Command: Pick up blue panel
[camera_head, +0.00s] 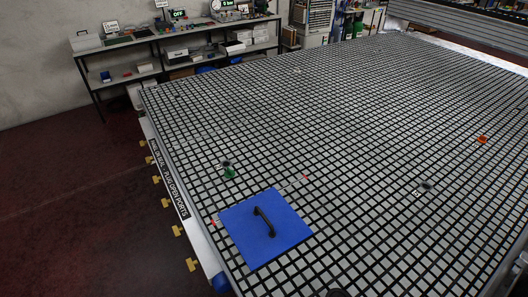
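The blue panel (247,239) is a flat square plate with a black bar handle (264,222) on top. It lies on the vacuum grid table (330,130) near the table's front left edge. Small red marks (306,177) show on the grid close to its far right corner and by its left corner. Neither of my grippers is clearly seen in the head view. A small dark shape at the bottom edge is too cut off to tell.
A small green item (229,173) stands on the grid just behind the panel. An orange item (482,139) and a dark fitting (427,186) sit farther right. Yellow valve handles (193,265) stick out along the left edge. A workbench (180,50) stands behind. Most of the grid is clear.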

